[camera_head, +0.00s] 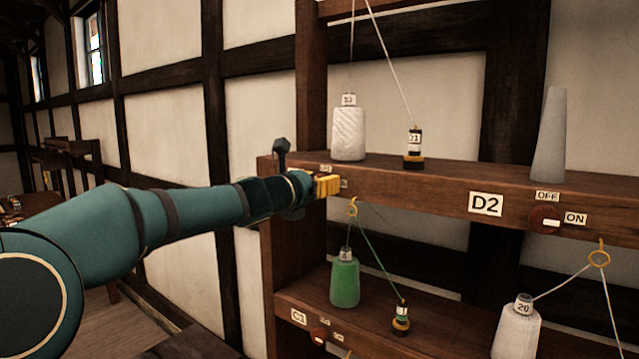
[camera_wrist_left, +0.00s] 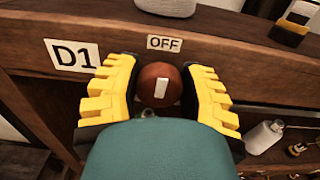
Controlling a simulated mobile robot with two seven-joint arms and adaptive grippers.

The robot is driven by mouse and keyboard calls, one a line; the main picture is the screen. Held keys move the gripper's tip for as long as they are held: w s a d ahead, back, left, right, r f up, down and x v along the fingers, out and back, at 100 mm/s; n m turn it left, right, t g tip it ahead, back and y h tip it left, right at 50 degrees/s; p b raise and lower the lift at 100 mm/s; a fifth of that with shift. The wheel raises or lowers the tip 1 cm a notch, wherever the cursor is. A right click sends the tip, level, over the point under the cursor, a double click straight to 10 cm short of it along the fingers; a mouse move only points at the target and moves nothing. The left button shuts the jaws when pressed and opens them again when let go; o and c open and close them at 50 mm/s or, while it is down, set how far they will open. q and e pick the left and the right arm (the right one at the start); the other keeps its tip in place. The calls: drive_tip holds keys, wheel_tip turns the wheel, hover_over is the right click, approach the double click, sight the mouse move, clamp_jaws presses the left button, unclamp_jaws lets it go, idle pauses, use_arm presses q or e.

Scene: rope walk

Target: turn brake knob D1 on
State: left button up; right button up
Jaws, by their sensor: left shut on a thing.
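Brake knob D1 (camera_wrist_left: 158,84) is a round red-brown knob on the front of the shelf beam, with a white mark on its face. The mark stands close to upright in the left wrist view. The D1 label (camera_wrist_left: 73,55) is to its left and the OFF label (camera_wrist_left: 164,44) above it. My left gripper (camera_head: 328,186) reaches the beam in the head view and hides the knob there. In the left wrist view its yellow fingers (camera_wrist_left: 161,68) are shut on the knob from both sides. The ON label is not readable. My right gripper is not in view.
Knob D2 (camera_head: 546,219) is on the same beam to the right, beside its D2 label (camera_head: 486,204). A white spool (camera_head: 349,134) and a small weight (camera_head: 414,150) stand above. A green spool (camera_head: 344,283) is below, near a hook (camera_head: 353,207) and thread.

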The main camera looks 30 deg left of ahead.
use_arm(q)
drive_tip(key=m+b, duration=0.3)
drive_tip(key=m, duration=0.1)
drive_tip(key=shift+d+f, duration=0.1)
drive_tip(key=shift+f, duration=0.05)
drive_tip(key=m+b, duration=0.3)
drive_tip(key=m, duration=0.2)
drive_tip(key=shift+d+m, duration=0.1)
drive_tip(key=shift+m, duration=0.3)
drive_tip(key=m+b, duration=0.1)
drive_tip(key=m, duration=0.1)
drive_tip(key=shift+m, duration=0.3)
drive_tip(key=m+b, duration=0.3)
drive_tip(key=m, duration=0.2)
drive_tip(key=shift+m, duration=0.4)
drive_tip(key=o, duration=1.2)
